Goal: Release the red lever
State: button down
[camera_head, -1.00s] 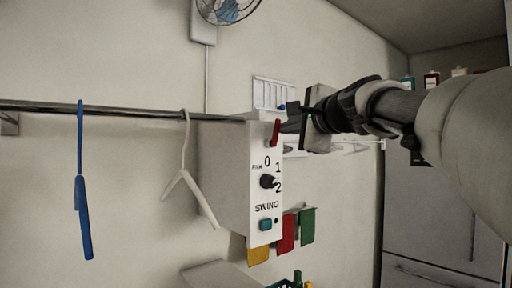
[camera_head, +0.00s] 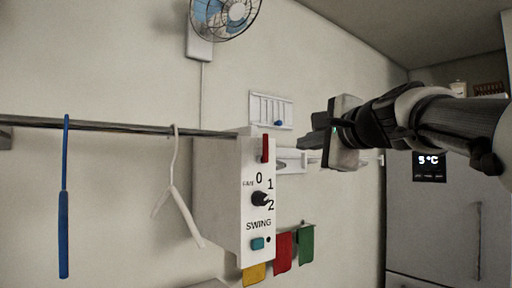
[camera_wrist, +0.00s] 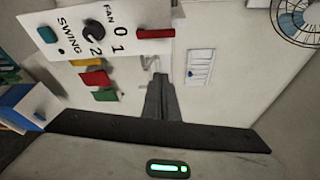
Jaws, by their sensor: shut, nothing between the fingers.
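The red lever (camera_head: 265,148) is a narrow upright bar near the top of the white control box (camera_head: 258,215) in the head view. In the wrist view the red lever (camera_wrist: 155,33) lies at the right end of the box face, past the 0 and 1 marks. My gripper (camera_head: 303,141) is shut and empty. It is to the right of the lever in the head view, with a visible gap between them. In the wrist view my fingertips (camera_wrist: 160,78) point toward the lever and appear apart from it.
The box carries a black FAN knob (camera_head: 260,199) and a teal SWING button (camera_head: 257,244). A metal rail (camera_head: 100,124) holds a blue hanging tool (camera_head: 64,230) and a white hanger (camera_head: 177,190). Yellow, red and green cloths (camera_head: 306,245) hang below. A fan (camera_head: 226,15) is on the wall.

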jog(key=shift+v, duration=1.45)
jog(key=s+f+n+g+h, duration=0.2)
jog(key=s+f+n+g, duration=0.35)
jog(key=f, duration=0.85)
jog(key=s+a+f+n+g+h, duration=0.15)
jog(key=s+f+n, duration=0.45)
jog(key=s+f, duration=0.6)
jog(key=s+f+n+g+h, duration=0.1)
jog(key=s+f+n+g, duration=0.4)
jog(key=f, duration=1.1)
notch_tip(320, 180, up, 19)
jog(key=s+t+p, duration=0.1)
jog(key=p, duration=1.8)
jog(key=shift+s+d, duration=0.25)
jog(key=shift+r+n+h, duration=0.1)
jog(key=shift+n+h, duration=0.15)
